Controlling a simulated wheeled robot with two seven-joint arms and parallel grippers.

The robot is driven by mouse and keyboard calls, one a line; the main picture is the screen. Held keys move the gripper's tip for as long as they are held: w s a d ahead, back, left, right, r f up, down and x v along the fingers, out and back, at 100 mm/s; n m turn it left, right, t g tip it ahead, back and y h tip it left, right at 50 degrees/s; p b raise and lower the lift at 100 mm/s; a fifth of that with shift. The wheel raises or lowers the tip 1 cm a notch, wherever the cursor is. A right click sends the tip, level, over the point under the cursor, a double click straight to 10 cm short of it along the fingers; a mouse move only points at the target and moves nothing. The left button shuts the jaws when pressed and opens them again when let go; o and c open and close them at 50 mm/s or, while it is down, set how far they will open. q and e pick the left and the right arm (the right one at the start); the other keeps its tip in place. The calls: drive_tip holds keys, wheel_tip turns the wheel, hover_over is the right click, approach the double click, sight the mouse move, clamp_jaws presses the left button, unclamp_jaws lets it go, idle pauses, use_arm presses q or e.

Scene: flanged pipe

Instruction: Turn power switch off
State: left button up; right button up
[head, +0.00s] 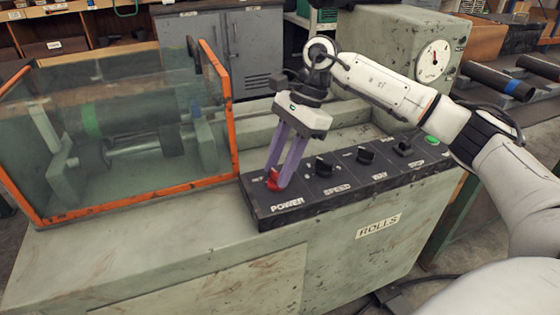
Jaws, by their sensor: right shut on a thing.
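The control panel (325,196) is a black strip along the front top edge of a worn green machine. Its red power switch (274,182) sits at the left end, above the white POWER label (287,204). My right gripper (277,178) reaches down from above, its purple fingers shut on the red switch. The fingers hide part of the switch, so its exact position is hard to read. My left gripper does not show.
Black knobs for speed (323,168) and way (365,155) and a green button (431,140) lie to the right on the panel. An orange-framed clear guard (222,110) stands close at left. A dial gauge (433,60) is on the housing behind.

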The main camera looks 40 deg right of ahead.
drive_tip(key=n, duration=0.1)
drive_tip(key=n+g, duration=0.1)
drive_tip(key=n, duration=0.1)
drive_tip(key=shift+w+r+n+p, duration=0.1)
drive_tip(key=shift+w+n+p, duration=0.1)
drive_tip(key=shift+n+p, duration=0.15)
drive_tip(key=shift+w+a+n+g+h, duration=0.1)
drive_tip(key=shift+n+g+h, duration=0.5)
drive_tip(key=shift+n, duration=1.05)
drive_tip(key=shift+g+y, duration=0.3)
drive_tip(key=o, duration=1.1)
